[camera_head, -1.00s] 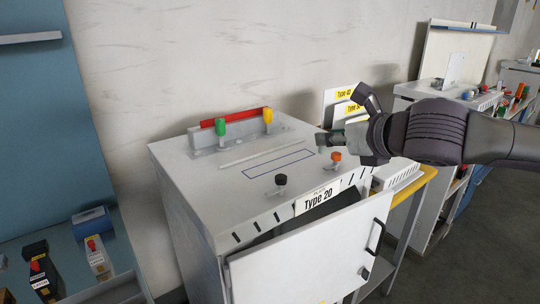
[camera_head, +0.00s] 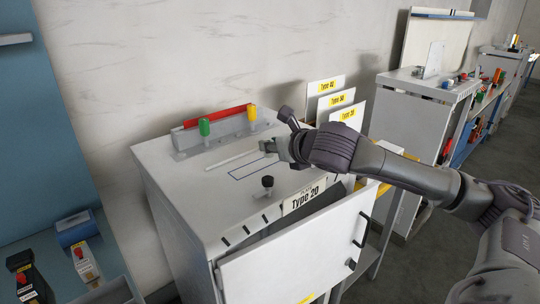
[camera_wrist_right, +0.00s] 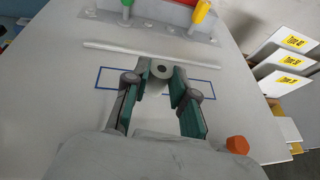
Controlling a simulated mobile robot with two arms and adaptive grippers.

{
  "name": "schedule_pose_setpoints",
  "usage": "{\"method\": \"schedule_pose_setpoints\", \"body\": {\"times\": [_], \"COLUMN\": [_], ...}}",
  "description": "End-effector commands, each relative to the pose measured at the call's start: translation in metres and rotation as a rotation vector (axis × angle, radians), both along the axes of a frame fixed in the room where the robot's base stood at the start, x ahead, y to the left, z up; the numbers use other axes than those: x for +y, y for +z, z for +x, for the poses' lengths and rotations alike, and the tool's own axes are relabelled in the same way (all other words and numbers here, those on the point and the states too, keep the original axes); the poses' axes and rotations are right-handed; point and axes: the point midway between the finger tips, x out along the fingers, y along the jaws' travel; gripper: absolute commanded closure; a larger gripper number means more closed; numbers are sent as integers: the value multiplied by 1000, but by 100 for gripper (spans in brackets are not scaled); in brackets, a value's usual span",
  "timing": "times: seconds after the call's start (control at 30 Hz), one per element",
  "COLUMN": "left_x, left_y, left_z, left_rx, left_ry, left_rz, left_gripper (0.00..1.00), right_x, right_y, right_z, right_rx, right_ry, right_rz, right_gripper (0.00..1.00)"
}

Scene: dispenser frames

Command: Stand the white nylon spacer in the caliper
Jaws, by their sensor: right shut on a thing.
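My right gripper (camera_head: 270,147) is over the right end of the blue-outlined rectangle on the white cabinet top. In the right wrist view its fingers (camera_wrist_right: 162,75) are shut on a pale round piece with a dark hole, which looks like the white nylon spacer (camera_wrist_right: 161,72). The hole faces the wrist camera. I cannot tell whether the spacer touches the top. No part is clearly a caliper; a grey fixture (camera_head: 182,154) with a red bar (camera_head: 215,117), a green knob (camera_head: 204,127) and a yellow knob (camera_head: 252,113) stands at the back. My left gripper is out of view.
A white strip (camera_head: 232,160) lies between fixture and blue outline (camera_head: 246,174). The cabinet door (camera_head: 300,250) hangs open. Type signs (camera_head: 325,87) stand at right.

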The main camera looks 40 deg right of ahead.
Motion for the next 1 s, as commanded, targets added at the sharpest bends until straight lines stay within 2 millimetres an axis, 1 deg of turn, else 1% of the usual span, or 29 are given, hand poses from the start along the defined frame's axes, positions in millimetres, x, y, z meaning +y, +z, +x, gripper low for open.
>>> {"method": "schedule_pose_setpoints", "body": {"times": [0.03,0.17,0.3,0.4,0.57,0.73,0.83,0.87,0.9,0.97,1.0], "left_x": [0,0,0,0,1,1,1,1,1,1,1], "left_y": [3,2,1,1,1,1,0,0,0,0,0], "left_z": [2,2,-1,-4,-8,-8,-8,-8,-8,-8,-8], "left_rx": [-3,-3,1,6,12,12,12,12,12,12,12], "left_ry": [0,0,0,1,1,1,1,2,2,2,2], "left_rz": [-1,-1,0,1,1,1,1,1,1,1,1], "left_gripper": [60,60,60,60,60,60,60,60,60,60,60], "right_x": [2,2,2,2,2,2,2,2,2,2,2], "right_y": [-2,-10,-32,-44,-46,-46,-50,-49,-49,-49,-49], "right_z": [4,9,8,8,9,8,8,8,8,8,8], "right_rx": [1,3,7,5,0,0,2,1,1,1,1], "right_ry": [1,1,2,1,2,2,2,2,2,2,2], "right_rz": [3,-2,-3,-1,-2,-1,-1,-1,-1,-1,-1], "right_gripper": [98,98,98,98,98,98,98,70,63,53,50]}}
